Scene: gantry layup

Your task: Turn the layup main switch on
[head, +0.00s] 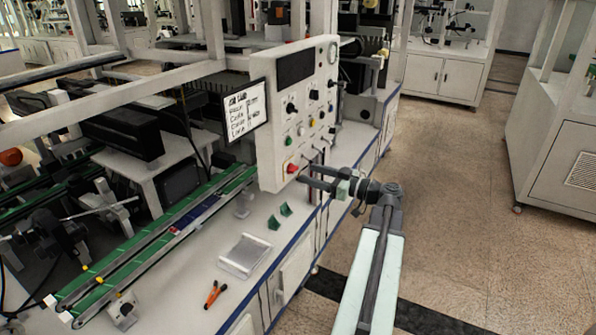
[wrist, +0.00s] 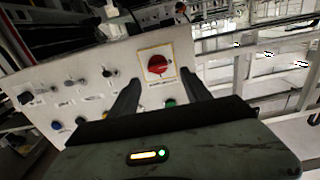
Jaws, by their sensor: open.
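The main switch (wrist: 157,65) is a red rotary knob on a pale plate with a yellow border, set in the white control panel (wrist: 110,62). Its handle lies roughly across the plate in the wrist view. In the head view the red switch (head: 292,168) is low on the left of the panel (head: 268,130). My gripper (head: 303,174) is open and empty in front of the panel's lower part. In the wrist view my gripper's fingertips (wrist: 160,82) are either side of the line to the switch, apart from it. The remaining gap is hard to judge.
A green button (wrist: 170,103) shows between my fingers, and several other knobs are on the panel. A sign (head: 243,110) stands left of the panel. A green-belted conveyor (head: 165,235), a metal block (head: 245,255) and orange-handled pliers (head: 213,294) are on the bench. The right-hand floor is clear.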

